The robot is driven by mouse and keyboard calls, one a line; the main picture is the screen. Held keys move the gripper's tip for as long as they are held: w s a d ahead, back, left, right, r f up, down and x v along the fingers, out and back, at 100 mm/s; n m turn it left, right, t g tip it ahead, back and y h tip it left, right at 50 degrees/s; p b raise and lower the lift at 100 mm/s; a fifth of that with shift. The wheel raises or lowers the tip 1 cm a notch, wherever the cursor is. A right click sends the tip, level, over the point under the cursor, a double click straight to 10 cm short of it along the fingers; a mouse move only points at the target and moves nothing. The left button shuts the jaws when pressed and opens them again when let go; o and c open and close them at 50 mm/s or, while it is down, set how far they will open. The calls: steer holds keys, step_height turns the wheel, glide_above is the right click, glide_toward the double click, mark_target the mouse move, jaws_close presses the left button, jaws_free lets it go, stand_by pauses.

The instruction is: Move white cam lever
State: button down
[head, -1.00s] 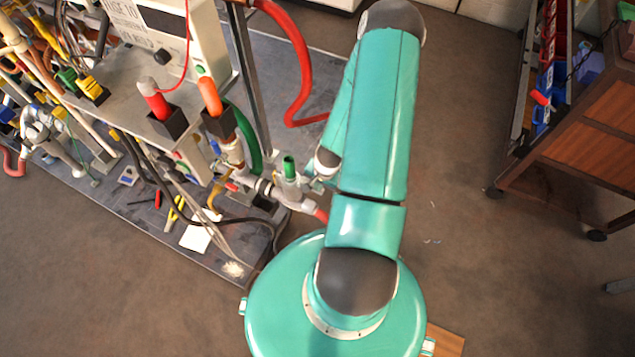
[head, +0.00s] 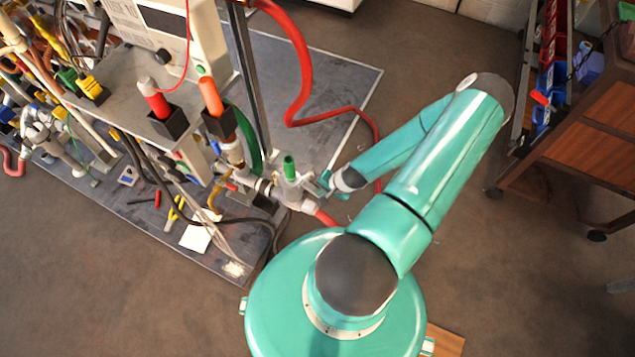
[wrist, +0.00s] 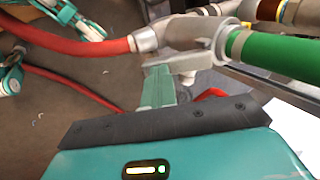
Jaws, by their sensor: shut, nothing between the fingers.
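The pale pipe fitting (head: 290,190) stands at the right edge of the bench hardware, with a green plug on top and a red hose at its lower right. In the wrist view the same fitting (wrist: 192,32) lies across the top. A small whitish lever-like piece (wrist: 186,67) hangs from it; I take this as the white cam lever, and in the head view it is too small to tell. My gripper (head: 325,182) is just right of the fitting. In the wrist view my gripper (wrist: 158,88) is shut and empty, close beside the lever piece; contact is unclear.
A long red hose (head: 304,70) curves over the floor plate and passes behind my forearm. A metal post (head: 248,75) rises behind the fitting. A wooden cart (head: 590,130) with bins stands at the right. The floor between is mostly clear.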

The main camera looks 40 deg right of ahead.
steer(key=shift+s+f, duration=0.2)
steer(key=shift+f, duration=0.8)
step_height(320, 180, down, 2)
steer(key=shift+w+f, duration=0.1)
steer(key=shift+x, duration=2.45)
